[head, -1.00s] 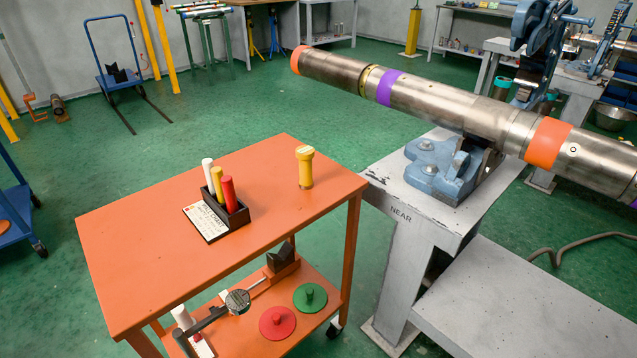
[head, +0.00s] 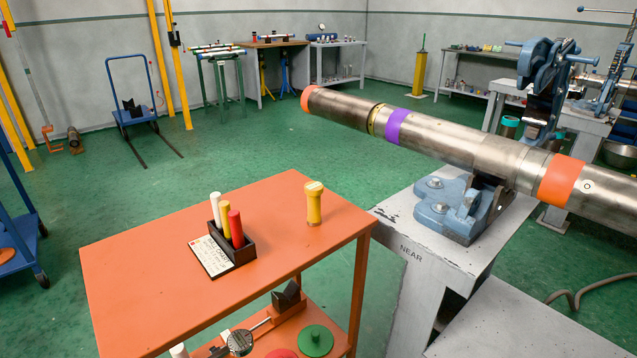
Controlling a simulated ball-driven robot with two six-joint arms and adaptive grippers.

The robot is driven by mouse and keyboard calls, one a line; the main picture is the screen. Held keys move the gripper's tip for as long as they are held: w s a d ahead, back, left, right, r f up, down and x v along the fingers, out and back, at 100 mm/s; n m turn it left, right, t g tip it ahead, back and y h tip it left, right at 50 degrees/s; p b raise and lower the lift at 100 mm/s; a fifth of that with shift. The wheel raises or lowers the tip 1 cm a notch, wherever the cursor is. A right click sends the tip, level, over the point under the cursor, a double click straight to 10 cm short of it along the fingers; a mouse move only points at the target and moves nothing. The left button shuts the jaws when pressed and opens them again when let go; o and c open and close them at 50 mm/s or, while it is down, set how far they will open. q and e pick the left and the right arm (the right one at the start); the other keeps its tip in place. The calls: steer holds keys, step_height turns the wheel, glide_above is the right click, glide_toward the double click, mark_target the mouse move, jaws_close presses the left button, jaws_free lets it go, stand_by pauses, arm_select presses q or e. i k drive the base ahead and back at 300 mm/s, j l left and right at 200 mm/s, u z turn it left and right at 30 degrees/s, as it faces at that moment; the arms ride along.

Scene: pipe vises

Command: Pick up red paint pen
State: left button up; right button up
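The red paint pen (head: 236,228) stands upright in a small black holder (head: 243,254) on the orange cart's top (head: 150,265). A yellow pen (head: 225,218) and a white pen (head: 215,208) stand beside it in the same holder, to its left and farther back. A white printed card (head: 210,257) lies at the holder's left side. Neither of my grippers shows in the head view.
A yellow cylindrical object (head: 314,205) stands at the cart top's far right corner. A long steel pipe (head: 450,138) rests in a blue vise (head: 455,205) on a grey stand right of the cart. The cart's lower shelf holds a gauge (head: 240,342) and a green disc (head: 315,341). The cart top's left and front are clear.

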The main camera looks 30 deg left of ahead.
mark_target(234, 218)
steer(key=i+j+u, duration=0.15)
steer(key=u, duration=0.25)
steer(key=i+j+u, duration=0.1)
steer(key=u, duration=0.25)
